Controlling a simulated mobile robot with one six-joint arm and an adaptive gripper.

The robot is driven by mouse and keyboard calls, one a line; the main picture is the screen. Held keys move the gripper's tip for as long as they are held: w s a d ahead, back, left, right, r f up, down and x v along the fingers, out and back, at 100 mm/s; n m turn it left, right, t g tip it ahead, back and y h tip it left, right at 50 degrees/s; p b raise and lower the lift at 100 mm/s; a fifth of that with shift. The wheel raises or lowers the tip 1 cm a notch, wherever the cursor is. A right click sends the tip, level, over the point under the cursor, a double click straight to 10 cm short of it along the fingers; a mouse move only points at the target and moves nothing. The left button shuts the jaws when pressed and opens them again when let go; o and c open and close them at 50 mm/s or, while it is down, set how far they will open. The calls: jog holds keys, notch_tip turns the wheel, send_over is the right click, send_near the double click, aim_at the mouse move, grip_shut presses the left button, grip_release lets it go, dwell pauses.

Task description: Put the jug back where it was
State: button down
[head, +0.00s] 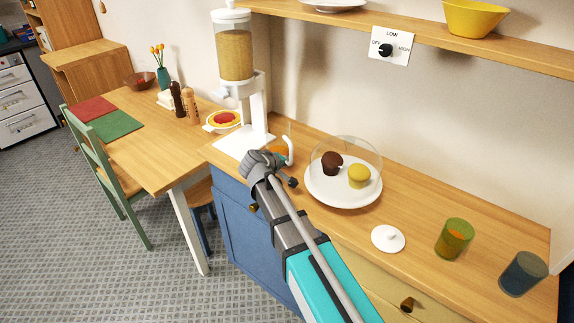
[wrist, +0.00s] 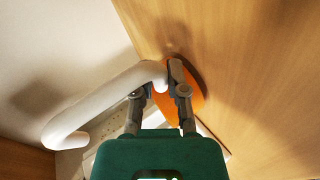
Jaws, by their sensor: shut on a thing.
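The jug shows in the head view as a curved white handle (head: 291,151) with a bit of orange beside it, mostly hidden behind my gripper (head: 275,165). It is over the back of the counter, between the dispenser and the cake plate. In the wrist view my gripper (wrist: 161,80) is shut on the end of the jug's white handle (wrist: 98,103). An orange part (wrist: 194,98) shows just beyond the fingers. I cannot tell whether the jug touches the counter.
The grain dispenser (head: 234,55) stands left of my gripper. A domed plate (head: 343,199) with two muffins is close on the right. A white lid (head: 388,238), a green glass (head: 454,239) and a blue glass (head: 522,274) stand further right. A shelf (head: 420,38) runs above.

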jog(key=shift+f, duration=0.1)
jog(key=c, duration=0.7)
grip_release()
jog(key=shift+r, duration=0.2)
jog(key=p+v, duration=0.5)
jog(key=v, duration=0.5)
jog(key=shift+d+r, duration=0.1)
jog(key=shift+r, duration=0.05)
jog(key=shift+p+v, duration=0.55)
jog(key=shift+v, duration=0.4)
